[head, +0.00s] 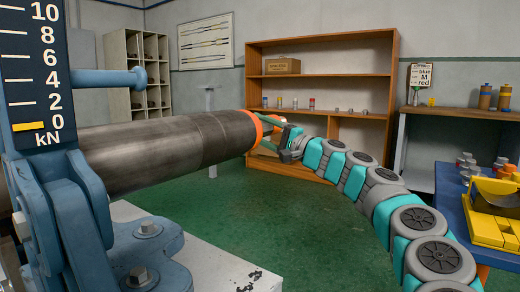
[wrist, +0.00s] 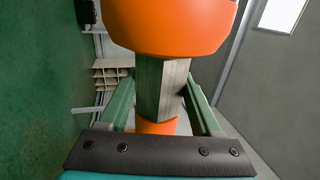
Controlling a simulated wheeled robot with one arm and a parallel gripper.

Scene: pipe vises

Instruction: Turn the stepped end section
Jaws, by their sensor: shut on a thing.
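A thick grey pipe (head: 170,150) runs from the blue vise (head: 95,215) at the left towards the middle of the head view. Its far end carries the stepped end section (head: 256,126), with orange parts. In the wrist view the section shows a wide orange collar (wrist: 170,25), a narrower grey flat-sided part (wrist: 160,88) and another orange part (wrist: 157,126) below. My gripper (head: 277,138) is at this end. Its green fingers lie on both sides of the grey part, and it is shut on it.
A kN scale (head: 38,60) on the vise has its yellow marker near 0. A blue table (head: 452,195) with yellow blocks (head: 490,225) and small cylinders stands at right. A wooden shelf (head: 320,45) stands behind. Open green floor (head: 300,235) lies below my arm.

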